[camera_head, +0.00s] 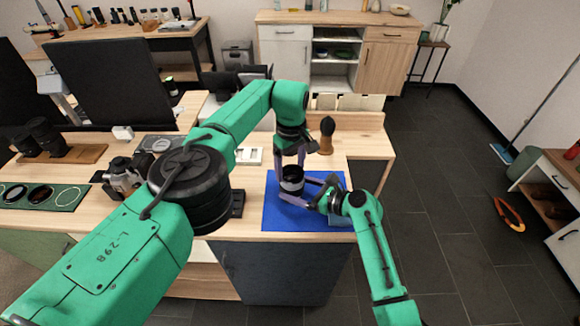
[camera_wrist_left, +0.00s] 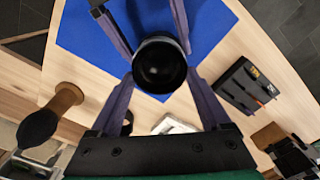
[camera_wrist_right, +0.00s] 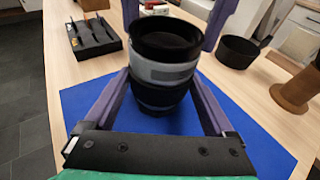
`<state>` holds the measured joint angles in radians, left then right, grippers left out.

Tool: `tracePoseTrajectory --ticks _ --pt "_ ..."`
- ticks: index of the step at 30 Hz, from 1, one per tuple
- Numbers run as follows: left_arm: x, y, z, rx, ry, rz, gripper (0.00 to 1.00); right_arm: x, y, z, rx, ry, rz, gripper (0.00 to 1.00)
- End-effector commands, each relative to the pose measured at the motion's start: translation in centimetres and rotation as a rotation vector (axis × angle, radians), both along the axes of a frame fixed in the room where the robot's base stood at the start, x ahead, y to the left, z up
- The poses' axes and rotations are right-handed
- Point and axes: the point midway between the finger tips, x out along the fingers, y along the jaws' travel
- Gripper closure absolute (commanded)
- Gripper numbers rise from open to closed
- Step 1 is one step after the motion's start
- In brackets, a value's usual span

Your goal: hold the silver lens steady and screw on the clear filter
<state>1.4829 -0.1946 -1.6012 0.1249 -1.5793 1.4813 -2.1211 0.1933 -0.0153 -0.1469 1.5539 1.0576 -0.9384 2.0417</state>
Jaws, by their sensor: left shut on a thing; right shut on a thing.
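The silver lens (camera_head: 292,185) stands upright on the blue mat (camera_head: 278,218); it is black with a silver band (camera_wrist_right: 165,74). My right gripper (camera_head: 318,195) comes in low from the right, its purple fingers shut on the lens body. My left gripper (camera_head: 291,158) reaches down from above, its fingers shut on either side of the black ring at the lens top, which I take as the clear filter (camera_wrist_right: 166,38). In the left wrist view the round dark front (camera_wrist_left: 160,66) faces up between the fingers. I cannot tell the filter's glass from the lens's, nor whether the threads are engaged.
A brush with a wooden body (camera_head: 326,143) stands behind the mat, a black round dish (camera_wrist_right: 237,50) near it. A black tool tray (camera_head: 237,203) lies left of the mat. A camera (camera_head: 124,178) and a green mat with round filters (camera_head: 80,198) are further left.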

Motion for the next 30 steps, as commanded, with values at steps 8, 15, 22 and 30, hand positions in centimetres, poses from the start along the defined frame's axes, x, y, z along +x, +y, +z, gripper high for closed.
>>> tracePoseTrajectory --ticks 8,15,22,30 --pt "0.19 -0.41 -0.10 -0.007 -0.007 -0.241 1.00 -0.26 0.26 -0.21 0.000 0.005 0.009 0.42" --pt "0.17 -0.45 -0.13 -0.009 -0.007 -0.268 1.00 -0.29 0.32 -0.20 0.001 0.006 0.011 0.42" --pt "0.11 -0.64 -0.15 -0.010 -0.007 -0.523 1.00 -0.32 0.39 -0.19 0.002 0.006 0.012 0.42" --pt "0.03 -0.77 -0.17 -0.011 -0.005 -0.587 1.00 -0.34 0.46 -0.17 0.003 0.006 0.014 0.41"
